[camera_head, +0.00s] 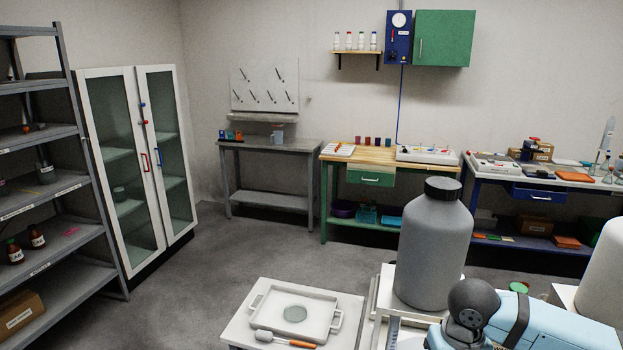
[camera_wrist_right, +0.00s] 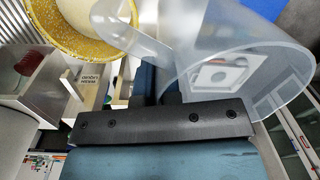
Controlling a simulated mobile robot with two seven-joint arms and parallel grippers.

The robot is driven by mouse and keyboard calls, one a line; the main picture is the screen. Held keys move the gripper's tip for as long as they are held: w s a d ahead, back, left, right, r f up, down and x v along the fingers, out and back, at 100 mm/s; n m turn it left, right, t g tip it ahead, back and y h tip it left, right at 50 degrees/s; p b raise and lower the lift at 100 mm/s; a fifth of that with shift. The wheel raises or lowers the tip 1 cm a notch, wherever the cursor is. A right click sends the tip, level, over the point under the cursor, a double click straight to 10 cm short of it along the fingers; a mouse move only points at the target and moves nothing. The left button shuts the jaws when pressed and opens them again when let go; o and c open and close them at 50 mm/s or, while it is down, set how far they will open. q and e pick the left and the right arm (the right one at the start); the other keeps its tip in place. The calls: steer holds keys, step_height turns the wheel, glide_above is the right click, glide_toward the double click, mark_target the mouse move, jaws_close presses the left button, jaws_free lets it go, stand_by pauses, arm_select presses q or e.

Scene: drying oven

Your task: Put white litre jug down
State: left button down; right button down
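The white litre jug (camera_wrist_right: 205,35) is a clear, frosty vessel in the right wrist view. It fills the upper middle and right, tilted in the picture, with its wide round end towards the right. My right gripper (camera_wrist_right: 160,88) is right against it, with the dark fingers running up to the jug's narrow left part. It appears shut on the jug there; the fingertips are partly covered by it. I cannot make out the jug in the head view. My left gripper is in neither view.
In the head view, a large grey bottle (camera_head: 435,250) with a black cap stands close in front. A tray (camera_head: 259,323) lies on a white table to its left. A white rounded container (camera_head: 602,275) is at the right edge. The right wrist view shows a yellow speckled bowl (camera_wrist_right: 120,12).

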steer(key=shift+s+r+p, duration=0.6)
steer(key=shift+s+r, duration=0.35)
steer(key=shift+s, duration=0.15)
steer(key=shift+f, duration=0.1)
steer(key=shift+a, duration=0.1)
